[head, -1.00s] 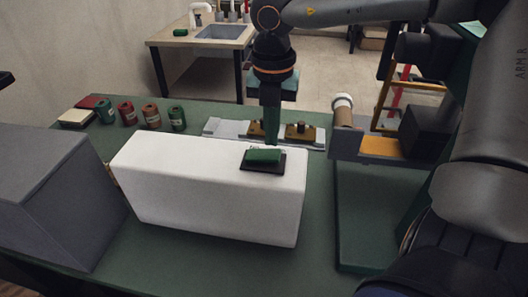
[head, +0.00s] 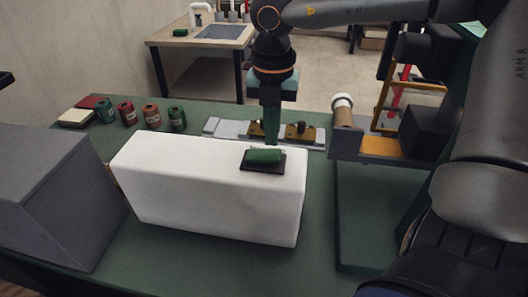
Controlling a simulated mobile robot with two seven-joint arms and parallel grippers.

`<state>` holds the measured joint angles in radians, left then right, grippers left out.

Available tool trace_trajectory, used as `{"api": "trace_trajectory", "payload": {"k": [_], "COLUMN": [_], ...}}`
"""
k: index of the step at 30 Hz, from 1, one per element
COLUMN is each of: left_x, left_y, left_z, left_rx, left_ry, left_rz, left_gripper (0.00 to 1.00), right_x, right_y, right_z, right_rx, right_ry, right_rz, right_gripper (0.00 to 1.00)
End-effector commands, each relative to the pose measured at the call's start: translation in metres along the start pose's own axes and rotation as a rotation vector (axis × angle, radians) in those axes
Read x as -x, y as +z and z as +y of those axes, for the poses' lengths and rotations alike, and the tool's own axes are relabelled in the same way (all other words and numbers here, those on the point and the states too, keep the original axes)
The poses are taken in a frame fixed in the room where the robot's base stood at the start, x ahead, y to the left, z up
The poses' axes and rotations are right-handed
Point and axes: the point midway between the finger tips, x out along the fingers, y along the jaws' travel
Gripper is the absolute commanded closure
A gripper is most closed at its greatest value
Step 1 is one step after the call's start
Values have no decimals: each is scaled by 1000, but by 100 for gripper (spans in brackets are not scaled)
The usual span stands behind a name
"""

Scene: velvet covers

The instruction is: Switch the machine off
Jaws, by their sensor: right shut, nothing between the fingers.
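The white box-shaped machine body (head: 205,195) stands on the green table. A green rocker switch (head: 262,157) sits on a dark plate (head: 248,167) on its top, near the right end. My right gripper (head: 271,142) points straight down with its fingers shut and empty. Its tips are at the far edge of the switch; whether they touch it I cannot tell. My left gripper is not in view.
A grey block (head: 55,190) stands at the left. Several thread spools (head: 152,117) stand at the back left. A grey rail with brass parts (head: 300,132) lies behind the machine. A cone spool (head: 343,112) stands right. The front table is clear.

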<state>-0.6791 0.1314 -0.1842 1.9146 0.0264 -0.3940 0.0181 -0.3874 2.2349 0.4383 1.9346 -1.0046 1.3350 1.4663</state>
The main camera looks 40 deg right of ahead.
Motion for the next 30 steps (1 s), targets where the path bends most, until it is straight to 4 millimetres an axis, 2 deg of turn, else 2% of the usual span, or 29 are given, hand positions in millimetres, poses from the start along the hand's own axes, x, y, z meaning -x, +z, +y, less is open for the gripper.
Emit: {"api": "trace_trajectory", "payload": {"k": [30], "left_x": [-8], "left_y": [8], "left_z": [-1], "left_rx": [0], "left_ry": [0], "left_rz": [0], "left_gripper": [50], "right_x": [-10], "right_y": [0], "right_z": [0], "right_rx": [0], "right_ry": [0], "right_rz": [0], "right_gripper": [100]}}
